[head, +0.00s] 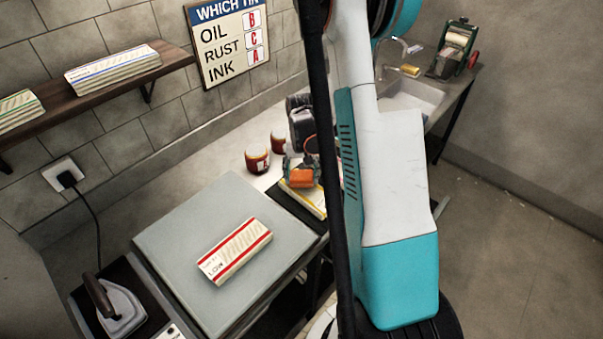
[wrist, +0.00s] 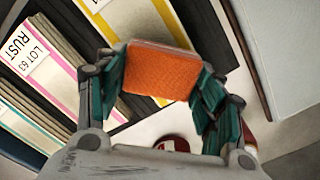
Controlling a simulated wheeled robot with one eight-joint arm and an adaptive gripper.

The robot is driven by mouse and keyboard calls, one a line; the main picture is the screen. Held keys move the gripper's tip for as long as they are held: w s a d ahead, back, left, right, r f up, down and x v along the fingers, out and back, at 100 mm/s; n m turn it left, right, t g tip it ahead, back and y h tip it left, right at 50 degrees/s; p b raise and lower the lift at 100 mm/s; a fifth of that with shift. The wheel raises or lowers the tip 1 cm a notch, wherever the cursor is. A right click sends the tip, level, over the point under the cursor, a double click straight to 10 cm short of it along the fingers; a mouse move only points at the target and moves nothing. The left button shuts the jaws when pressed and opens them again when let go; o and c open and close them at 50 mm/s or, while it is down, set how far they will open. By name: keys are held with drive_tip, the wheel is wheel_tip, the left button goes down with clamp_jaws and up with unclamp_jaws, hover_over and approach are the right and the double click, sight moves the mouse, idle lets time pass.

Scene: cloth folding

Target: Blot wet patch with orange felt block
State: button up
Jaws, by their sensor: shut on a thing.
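My gripper (head: 301,160) is shut on the orange felt block (head: 304,177), near the back of the worktop. The wrist view shows the block (wrist: 160,70) between the teal fingers. A pale folded cloth with a yellow stripe (head: 318,208) lies below the block, partly hidden by the block and my arm. Its yellow stripe also shows in the wrist view (wrist: 171,20). I cannot tell whether the block touches the cloth. No wet patch can be made out.
Two dark red jars (head: 257,160) stand left of my gripper. A red-striped cloth (head: 235,250) lies on the grey pressing board (head: 170,240). An iron (head: 118,305) is at the lower left. A sink (head: 415,95) and a small roller machine (head: 455,48) are at the back right.

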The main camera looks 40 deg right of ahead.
drive_tip(key=shift+s+f+b, duration=0.1)
drive_tip(key=shift+f+b, duration=0.5)
drive_tip(key=shift+b, duration=0.15)
idle(2.1)
drive_tip(key=shift+r+p, duration=1.9)
drive_tip(key=shift+r, duration=1.65)
